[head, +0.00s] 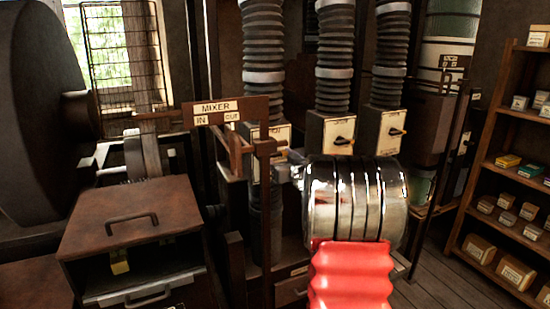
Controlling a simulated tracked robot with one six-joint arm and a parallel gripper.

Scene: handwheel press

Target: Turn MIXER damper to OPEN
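Three ribbed ducts each carry a pale damper box with a dial plate. The left box (282,134) is partly covered by a brown post; its handle is not clear. The middle box (325,127) has a dark handle (343,141) pointing roughly right. The right box (378,126) has a dark handle (396,132), also roughly sideways. Their lettering is too small to read, so I cannot tell which is the MIXER damper or its setting. My chrome and red arm reaches up at lower right, in front of the ducts. My gripper's fingers cannot be made out clearly beyond the chrome part.
A brown bracket with a MIXER sign (216,107) and IN and CUT plates stands left of the ducts. A rusty drawer cabinet (137,215) fills the lower left, below a large dark wheel (40,100). Shelves with small boxes (507,190) stand right; some wooden floor is clear before them.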

